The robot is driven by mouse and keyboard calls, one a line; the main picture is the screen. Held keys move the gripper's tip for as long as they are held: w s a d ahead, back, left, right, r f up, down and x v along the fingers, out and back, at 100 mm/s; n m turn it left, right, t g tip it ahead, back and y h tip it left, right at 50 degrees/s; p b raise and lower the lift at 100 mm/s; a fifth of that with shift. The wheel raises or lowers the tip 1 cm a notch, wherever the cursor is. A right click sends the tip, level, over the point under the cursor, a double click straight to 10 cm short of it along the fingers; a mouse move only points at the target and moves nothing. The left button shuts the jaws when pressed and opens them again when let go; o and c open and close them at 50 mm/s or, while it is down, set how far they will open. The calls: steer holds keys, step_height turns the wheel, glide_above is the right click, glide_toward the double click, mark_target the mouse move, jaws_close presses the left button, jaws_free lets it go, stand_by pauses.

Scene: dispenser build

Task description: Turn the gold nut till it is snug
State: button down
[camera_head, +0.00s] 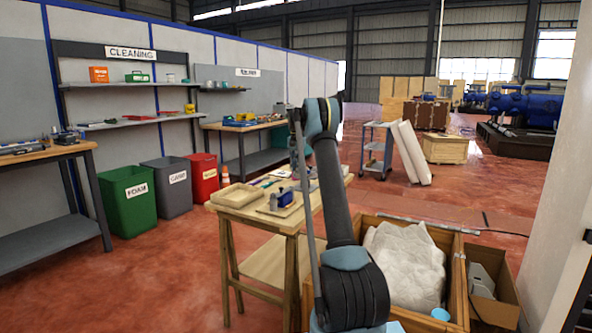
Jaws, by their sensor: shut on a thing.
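The gold nut cannot be made out in the head view. A small wooden workbench (226,212) stands left of my arm. On it a blue and metal device (283,197) sits on a light-coloured base, with small tools and parts around it. My arm rises from the bottom of the picture and bends at the top above the far side of this bench. My gripper cannot be made out; my arm covers part of the bench's right side.
A wooden crate (458,283) with a white bulky sack (402,265) stands right of my arm, beside an open cardboard box (492,300). Green (128,199), grey (167,186) and red (203,178) bins line the left wall. Red floor lies open between bins and bench.

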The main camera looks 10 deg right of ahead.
steer(key=shift+a+m, duration=0.2)
steer(key=shift+m, duration=0.1)
steer(key=c, duration=1.6)
jaws_free()
steer(key=shift+d, duration=0.1)
steer(key=shift+r, duration=0.25)
step_height(320, 180, up, 11)
steer(key=shift+w+r, duration=0.1)
steer(key=shift+r, duration=0.1)
